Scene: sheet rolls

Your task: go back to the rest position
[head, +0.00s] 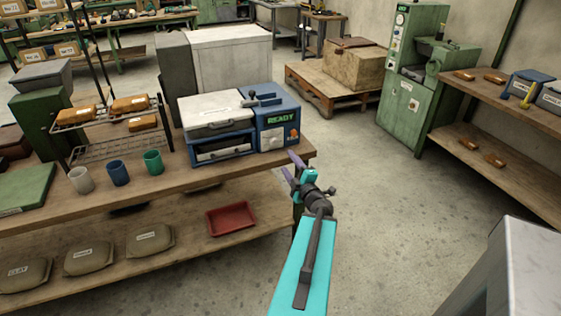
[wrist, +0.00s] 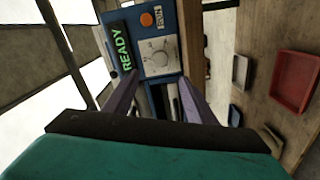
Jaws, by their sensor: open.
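My gripper (head: 291,166) is at the end of my teal arm, beside the right end of the workbench (head: 225,176) in the head view. In the wrist view its two purple fingers (wrist: 160,100) stand apart with nothing held between them. Beyond them is a blue machine (head: 277,120) with a green READY display, an orange button and a dial. The machine also fills the middle of the wrist view (wrist: 158,55). The fingers look apart from it, though the exact gap is hard to tell.
A red tray (head: 231,218) lies on the lower shelf. Grey, blue and green cups (head: 119,172) stand on the bench near a wire rack (head: 110,135) holding brown blocks. A green machine (head: 412,100) and another bench (head: 500,110) stand at right. The floor between (head: 375,190) is clear.

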